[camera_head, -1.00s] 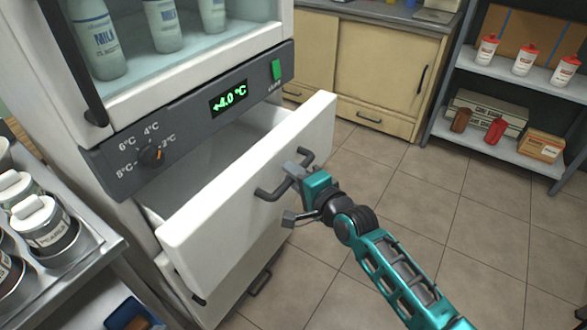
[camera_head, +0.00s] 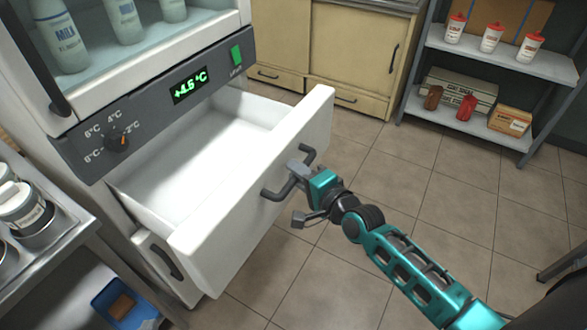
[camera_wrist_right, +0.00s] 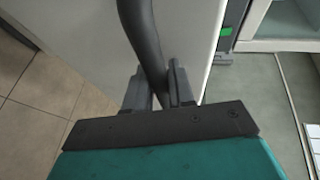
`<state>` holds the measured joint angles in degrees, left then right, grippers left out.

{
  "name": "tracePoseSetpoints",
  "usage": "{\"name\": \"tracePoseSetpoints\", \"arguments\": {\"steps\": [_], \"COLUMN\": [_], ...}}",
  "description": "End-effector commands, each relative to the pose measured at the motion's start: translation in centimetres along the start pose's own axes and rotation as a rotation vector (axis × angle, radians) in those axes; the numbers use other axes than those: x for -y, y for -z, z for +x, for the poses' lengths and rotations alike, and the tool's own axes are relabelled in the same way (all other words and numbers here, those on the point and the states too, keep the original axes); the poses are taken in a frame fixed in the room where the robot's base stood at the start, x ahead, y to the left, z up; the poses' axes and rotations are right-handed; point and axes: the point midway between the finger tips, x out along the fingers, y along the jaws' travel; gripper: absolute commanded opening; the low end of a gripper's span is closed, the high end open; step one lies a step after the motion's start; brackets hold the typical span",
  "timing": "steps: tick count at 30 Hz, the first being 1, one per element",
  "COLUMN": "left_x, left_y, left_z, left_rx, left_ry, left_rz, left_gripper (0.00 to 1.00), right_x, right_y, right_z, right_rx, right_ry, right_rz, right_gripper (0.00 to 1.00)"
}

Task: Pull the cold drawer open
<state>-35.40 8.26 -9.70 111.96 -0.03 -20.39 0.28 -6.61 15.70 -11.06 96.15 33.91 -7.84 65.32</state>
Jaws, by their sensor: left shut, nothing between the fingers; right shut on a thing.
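The cold drawer (camera_head: 252,190) is a white drawer below the control panel of the cooler. It stands well out from the body, and its white inside (camera_head: 190,165) shows as empty in the part I see. Its dark bar handle (camera_head: 272,193) is on the front face. My right gripper (camera_head: 299,177) is shut on this handle. In the right wrist view, the handle (camera_wrist_right: 143,40) runs down between the two fingers (camera_wrist_right: 158,88), with the white drawer front beside it. My left gripper is not in view.
The panel's green display (camera_head: 188,86) reads about +4.6 °C. Milk bottles (camera_head: 60,40) stand behind the glass above. A metal cart (camera_head: 60,240) with jars is at the left. A shelf (camera_head: 490,60) stands at the back right. The tiled floor (camera_head: 420,200) before the drawer is clear.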

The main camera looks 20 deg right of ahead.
Motion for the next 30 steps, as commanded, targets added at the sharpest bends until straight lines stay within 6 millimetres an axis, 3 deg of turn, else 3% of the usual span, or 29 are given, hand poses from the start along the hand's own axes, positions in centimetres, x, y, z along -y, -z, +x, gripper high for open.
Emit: {"name": "tracePoseSetpoints", "arguments": {"steps": [11,12,13,23,30], "left_x": [0.0,0.0,0.0,0.0,0.0], "left_y": [-0.1,-0.1,0.0,0.2,0.7], "left_z": [-0.1,-0.1,-0.1,-0.2,-0.5], "left_rx": [0.002,0.002,0.001,-0.002,-0.006], "left_ry": [0.001,0.001,0.001,0.000,0.000], "left_rz": [0.000,0.000,0.000,0.000,0.002], "left_gripper": [0.00,0.00,0.00,0.00,0.00], "right_x": [0.0,0.0,0.0,0.0,-0.1], "right_y": [0.1,0.1,0.1,0.1,0.1], "right_z": [-0.1,-0.1,-0.1,-0.5,-4.2], "right_rx": [-0.001,-0.001,-0.001,0.000,0.000], "right_ry": [0.000,0.000,0.000,0.000,-0.003], "right_rz": [-0.001,-0.001,-0.001,-0.001,-0.001], "right_gripper": [0.00,0.26,0.29,0.29,0.29]}}
